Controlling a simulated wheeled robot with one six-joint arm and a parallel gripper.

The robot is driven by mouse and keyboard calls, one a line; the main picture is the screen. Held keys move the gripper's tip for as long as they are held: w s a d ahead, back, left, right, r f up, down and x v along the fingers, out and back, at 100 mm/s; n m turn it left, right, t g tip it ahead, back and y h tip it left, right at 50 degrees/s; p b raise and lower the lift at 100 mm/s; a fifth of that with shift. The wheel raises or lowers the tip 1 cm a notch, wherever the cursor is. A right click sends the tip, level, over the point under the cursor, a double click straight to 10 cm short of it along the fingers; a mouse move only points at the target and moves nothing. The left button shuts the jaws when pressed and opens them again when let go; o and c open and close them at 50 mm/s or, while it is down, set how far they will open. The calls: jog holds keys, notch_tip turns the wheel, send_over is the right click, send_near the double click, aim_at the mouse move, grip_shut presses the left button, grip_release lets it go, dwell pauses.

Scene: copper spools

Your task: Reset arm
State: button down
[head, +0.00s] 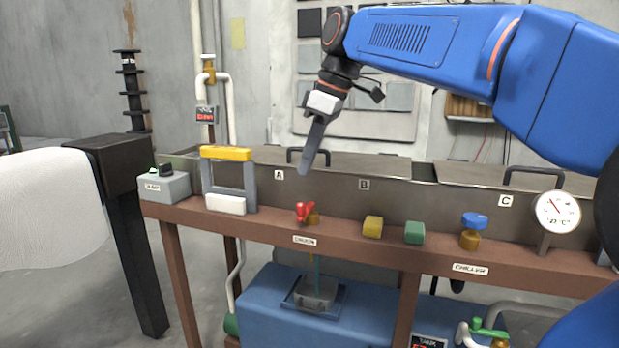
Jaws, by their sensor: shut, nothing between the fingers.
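My gripper (313,146) hangs at the end of my blue arm in the upper middle of the head view. Its fingers point down and look closed, with nothing between them. In the picture it overlaps the back of the bench near the lid handle, just right of label A. It appears to be above the bench; the exact gap cannot be told. My arm comes in from the right edge.
A brown bench (350,243) crosses the view. On it are a grey box (170,188), a yellow-topped frame (227,154), a red valve (305,212), yellow (373,226) and green (414,233) blocks, a blue-handled valve (474,221) and a round gauge (557,211).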

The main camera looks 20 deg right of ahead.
jog(key=shift+s+d+r, duration=0.1)
jog(key=shift+d+r, duration=0.1)
jog(key=shift+r, duration=0.5)
jog(key=s+d+f+m+t+h, duration=0.1)
jog(key=s+d+f+m, duration=0.2)
jog(key=s+f, duration=0.4)
jog(key=s+d+f+m+t+h, duration=0.1)
jog(key=s+d+f+m, duration=0.3)
jog(key=s+f, duration=0.4)
jog(key=s+d+f+m+h, duration=0.1)
jog(key=s+d+f+m, duration=0.2)
jog(key=s+f, duration=0.4)
notch_tip(320, 180, down, 10)
jog(key=shift+s+d+r+m+t, duration=0.15)
jog(key=shift+s+d+m+t, duration=0.2)
jog(key=shift+m, duration=0.45)
jog(key=shift+w+a, duration=0.1)
dwell(3.8)
